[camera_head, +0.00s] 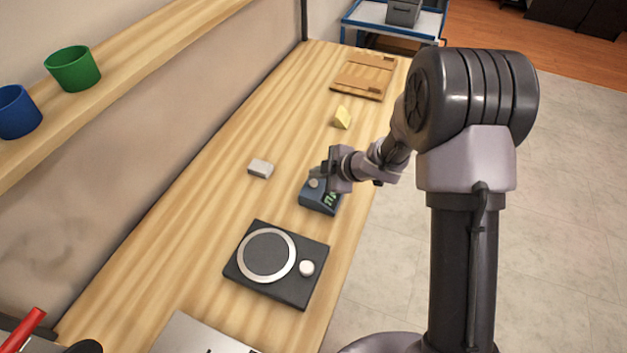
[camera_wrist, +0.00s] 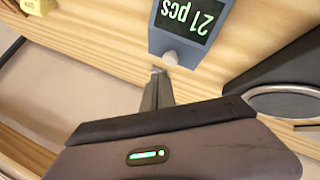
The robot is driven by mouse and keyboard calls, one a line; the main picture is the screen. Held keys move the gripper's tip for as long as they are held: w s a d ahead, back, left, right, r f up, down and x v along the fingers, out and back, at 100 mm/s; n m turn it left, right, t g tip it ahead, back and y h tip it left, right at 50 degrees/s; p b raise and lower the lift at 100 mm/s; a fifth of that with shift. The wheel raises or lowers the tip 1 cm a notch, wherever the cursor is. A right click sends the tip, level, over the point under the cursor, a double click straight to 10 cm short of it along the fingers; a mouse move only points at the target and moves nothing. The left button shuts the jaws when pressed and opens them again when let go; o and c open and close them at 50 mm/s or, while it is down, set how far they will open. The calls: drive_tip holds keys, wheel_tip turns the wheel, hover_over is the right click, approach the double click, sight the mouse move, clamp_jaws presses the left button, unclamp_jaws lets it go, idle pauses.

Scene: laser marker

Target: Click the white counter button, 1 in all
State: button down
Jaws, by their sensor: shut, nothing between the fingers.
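The counter (camera_head: 318,201) is a small dark blue-grey box on the wooden bench; it also shows at the top of the wrist view (camera_wrist: 158,42), its display reading "21 pcs". Its white button (camera_wrist: 171,57) is a rounded knob on the side of the box nearest my fingers; in the head view the button (camera_head: 314,183) shows just below my gripper. My gripper (camera_head: 321,171) is shut and empty. In the wrist view its fingertips (camera_wrist: 157,72) are close beside the button. I cannot tell whether they touch it.
A black device (camera_head: 241,268) with a ringed disc and white knob is in front of the counter. A small light grey block (camera_head: 260,168) lies to the left. A yellow wedge (camera_head: 341,117) and wooden boards (camera_head: 358,83) lie farther back. A shelf (camera_head: 120,62) holds green and blue cups.

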sight(316, 184)
wheel_tip(316, 184, up, 5)
drive_tip(key=p, duration=0.4)
drive_tip(key=shift+p, duration=0.35)
drive_tip(key=shift+f, duration=0.2)
drive_tip(key=s+d+r+m+t+h+b, duration=0.3)
drive_tip(key=d+r+m+h, duration=0.4)
drive_tip(key=d+r+m, duration=0.7)
drive_tip(key=s+d+r+m+g, duration=0.1)
drive_tip(key=s+r+m, duration=0.25)
drive_tip(key=s, duration=0.55)
drive_tip(key=s+d+r+m+g, duration=0.1)
drive_tip(key=s+d+r+m, duration=0.2)
drive_tip(key=s, duration=0.6)
drive_tip(key=s+a+m+y, duration=0.1)
drive_tip(key=s+a+m, duration=0.2)
drive_tip(key=s+a, duration=0.3)
drive_tip(key=s+b, duration=0.1)
drive_tip(key=s, duration=0.2)
drive_tip(key=shift+s+a+g+y, duration=0.2)
drive_tip(key=shift+s+g+y, duration=0.1)
drive_tip(key=shift+g+y, duration=0.1)
